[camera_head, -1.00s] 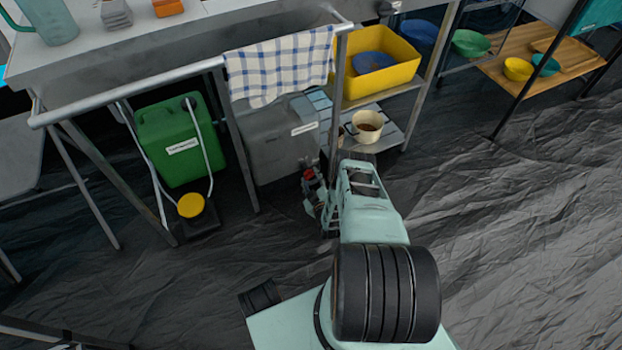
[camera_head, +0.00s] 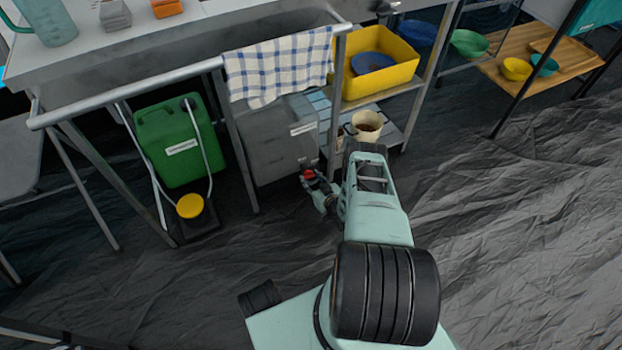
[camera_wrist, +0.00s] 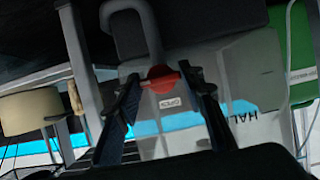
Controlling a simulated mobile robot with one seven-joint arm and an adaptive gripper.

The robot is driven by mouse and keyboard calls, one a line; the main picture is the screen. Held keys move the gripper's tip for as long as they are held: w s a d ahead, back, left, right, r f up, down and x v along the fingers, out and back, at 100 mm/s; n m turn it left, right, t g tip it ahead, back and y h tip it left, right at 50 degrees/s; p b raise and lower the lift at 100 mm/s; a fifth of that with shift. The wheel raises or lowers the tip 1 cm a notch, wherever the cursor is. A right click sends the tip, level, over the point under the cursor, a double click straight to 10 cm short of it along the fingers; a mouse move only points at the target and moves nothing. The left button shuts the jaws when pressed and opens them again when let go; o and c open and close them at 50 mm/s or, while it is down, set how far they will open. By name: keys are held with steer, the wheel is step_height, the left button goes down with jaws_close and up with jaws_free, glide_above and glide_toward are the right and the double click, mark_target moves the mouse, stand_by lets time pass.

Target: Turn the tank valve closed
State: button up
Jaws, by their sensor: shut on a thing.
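The tank (camera_head: 277,138) is a grey container under the sink bench, and it also shows upside down in the wrist view (camera_wrist: 220,75). Its red valve handle (camera_wrist: 163,78) sits at the middle of the wrist view, and in the head view the red valve (camera_head: 308,174) is at the tank's lower right corner. My gripper (camera_wrist: 160,88) is shut on the red valve, with one dark finger on each side of it. In the head view my gripper (camera_head: 318,183) is low, at the tank's front, partly hidden by my wrist. The valve's stem is hard to make out.
A green jerrycan (camera_head: 177,145) and a yellow-capped foot pump (camera_head: 190,207) stand left of the tank. A bench leg (camera_head: 337,105) rises close to the right of the tank. A shelf with a cream pot (camera_head: 367,126) lies right of it. The dark floor at right is clear.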

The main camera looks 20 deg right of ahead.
steer(key=shift+w, duration=0.1)
stand_by(0.4)
steer(key=o, duration=1.2)
steer(key=shift+c, duration=0.2)
steer(key=v, duration=0.7)
steer(key=shift+s, duration=0.25)
steer(key=shift+r, duration=0.2)
